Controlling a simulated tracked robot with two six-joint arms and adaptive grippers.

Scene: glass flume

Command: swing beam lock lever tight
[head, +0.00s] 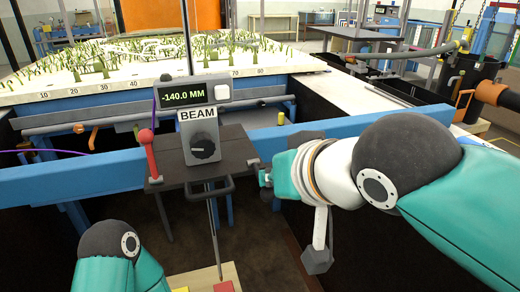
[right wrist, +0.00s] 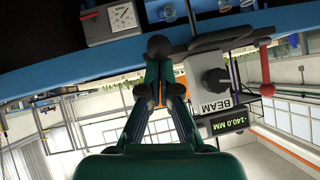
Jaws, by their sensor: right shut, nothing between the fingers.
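A lever with a red knob (head: 146,138) stands upright just left of the grey BEAM box (head: 203,143), on a dark plate; the picture does not say if it is the beam lock lever. The red knob also shows in the right wrist view (right wrist: 267,90), which is upside down. My right gripper (head: 264,178) is beside the plate's right edge, to the right of the box and apart from the red knob. In the right wrist view its fingers (right wrist: 158,75) are together and empty. A dark round knob (right wrist: 158,46) shows at the fingertips; contact is unclear. My left gripper is out of view.
The BEAM display (head: 182,94) reads -140.0 MM. A blue beam (head: 100,176) crosses in front of the flume bed (head: 130,85). A dark loop handle (head: 212,190) sticks out below the box. A gauge box (right wrist: 112,22) shows in the wrist view.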

